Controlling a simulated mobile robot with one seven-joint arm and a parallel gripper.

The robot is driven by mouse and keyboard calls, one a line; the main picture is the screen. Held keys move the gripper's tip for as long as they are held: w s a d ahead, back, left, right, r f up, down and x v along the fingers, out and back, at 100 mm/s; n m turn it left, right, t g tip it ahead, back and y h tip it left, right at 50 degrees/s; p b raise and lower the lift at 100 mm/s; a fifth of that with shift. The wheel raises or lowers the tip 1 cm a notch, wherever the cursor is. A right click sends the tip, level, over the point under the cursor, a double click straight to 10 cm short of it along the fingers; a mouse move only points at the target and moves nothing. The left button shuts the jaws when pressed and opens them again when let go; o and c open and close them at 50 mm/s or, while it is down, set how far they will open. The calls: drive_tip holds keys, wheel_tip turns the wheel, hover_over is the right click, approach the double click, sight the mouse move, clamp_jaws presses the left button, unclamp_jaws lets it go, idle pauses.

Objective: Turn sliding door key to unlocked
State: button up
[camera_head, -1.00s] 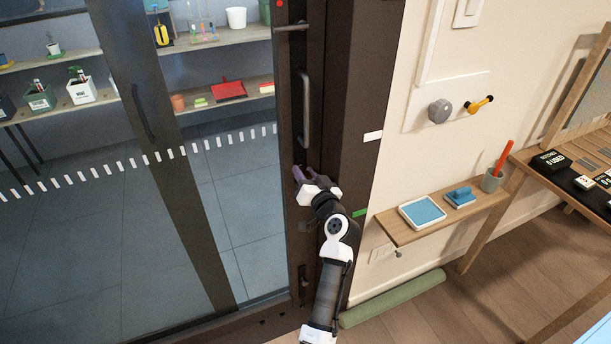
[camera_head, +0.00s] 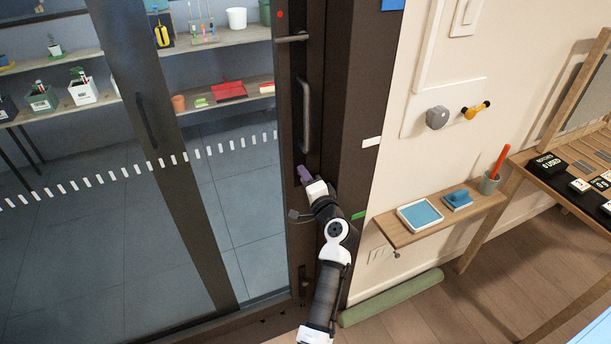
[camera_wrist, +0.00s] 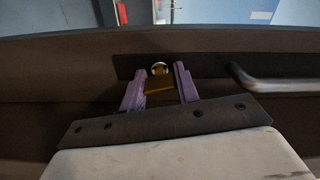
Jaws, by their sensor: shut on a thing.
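The brass-coloured key (camera_wrist: 158,86) shows in the wrist view between the purple fingers of my gripper (camera_wrist: 160,88). A round silver lock face (camera_wrist: 159,68) is just beyond it on the dark door frame. In the head view my gripper (camera_head: 305,174) is at the dark stile of the sliding door (camera_head: 307,215), just below the long vertical handle (camera_head: 303,115). My gripper is shut on the key. The key is hidden in the head view, and I cannot tell whether the lock is unlocked.
The handle bar (camera_wrist: 275,82) is right of my fingers in the wrist view. A wooden wall shelf (camera_head: 440,225) with a blue tray and a cup is to the right. A green roll (camera_head: 392,297) lies on the floor. Shelves show behind the glass.

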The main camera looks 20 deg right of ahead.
drive_tip(key=shift+m+p, duration=0.45)
drive_tip(key=shift+m, duration=0.65)
drive_tip(key=o, duration=1)
drive_tip(key=s+b, duration=0.3)
drive_tip(key=s, duration=1.1)
drive_tip(key=shift+b, duration=0.35)
